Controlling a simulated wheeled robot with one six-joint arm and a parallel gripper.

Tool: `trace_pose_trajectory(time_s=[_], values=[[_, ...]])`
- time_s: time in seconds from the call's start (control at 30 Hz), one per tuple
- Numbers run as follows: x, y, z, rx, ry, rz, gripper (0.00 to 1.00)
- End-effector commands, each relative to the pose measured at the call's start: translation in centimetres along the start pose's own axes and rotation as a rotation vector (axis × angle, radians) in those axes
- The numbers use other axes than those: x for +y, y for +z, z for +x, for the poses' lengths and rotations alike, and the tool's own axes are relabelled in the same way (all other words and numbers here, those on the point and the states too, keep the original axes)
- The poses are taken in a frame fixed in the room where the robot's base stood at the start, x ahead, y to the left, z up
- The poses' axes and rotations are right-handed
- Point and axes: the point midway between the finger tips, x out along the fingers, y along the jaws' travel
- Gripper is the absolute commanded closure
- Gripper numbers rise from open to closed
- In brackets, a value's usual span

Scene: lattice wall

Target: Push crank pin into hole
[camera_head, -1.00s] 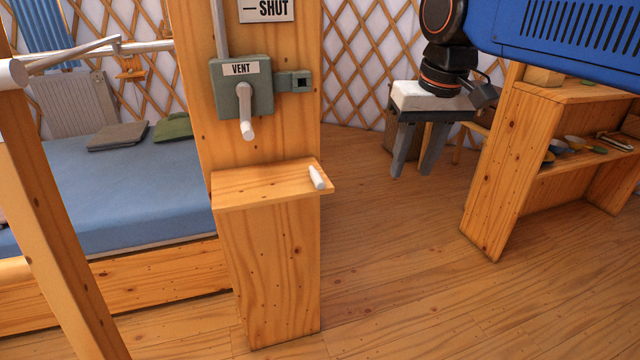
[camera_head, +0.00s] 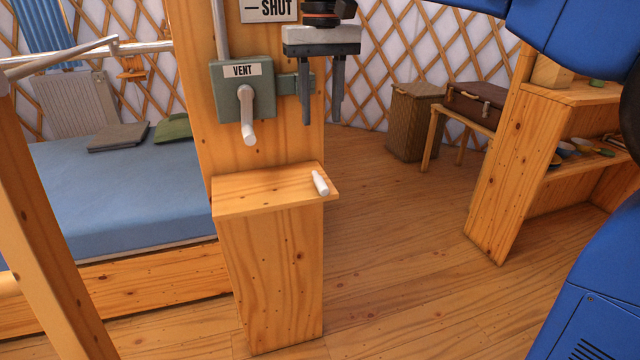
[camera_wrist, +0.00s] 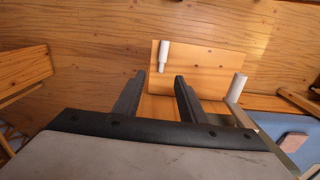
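The crank pin (camera_head: 320,183) is a small white peg lying on the wooden ledge (camera_head: 260,187), near its right edge. It also shows in the wrist view (camera_wrist: 163,55), just beyond the fingertips. My gripper (camera_head: 321,118) is open and empty, fingers pointing down, above the ledge and apart from the pin. The grey-green VENT box (camera_head: 231,92) on the post carries a white crank handle (camera_head: 248,130) slanting down. The bracket (camera_head: 287,84) at the box's right side is partly covered by my gripper, and its square hole is hidden now.
The wooden post (camera_head: 222,150) stands behind the ledge, with a SHUT sign (camera_head: 268,10) above the box. A blue bed (camera_head: 110,200) lies to the left. A wooden shelf unit (camera_head: 500,170) stands to the right. The floor between is clear.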

Motion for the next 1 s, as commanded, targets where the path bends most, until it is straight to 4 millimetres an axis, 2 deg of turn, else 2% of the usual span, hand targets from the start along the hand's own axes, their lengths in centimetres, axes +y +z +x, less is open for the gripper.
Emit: trace_pose_trajectory(time_s=[0.1, 0.4, 0.73, 1.0], values=[[0.0, 0.1, 2.2, -0.002, 0.000, 0.000, 0.62], [0.0, 0.1, 7.2, -0.002, 0.000, 0.000, 0.62], [-0.2, 0.2, 9.4, 0.000, 0.000, -0.001, 0.62], [-0.7, 0.7, 12.9, -0.001, 0.000, 0.000, 0.62]])
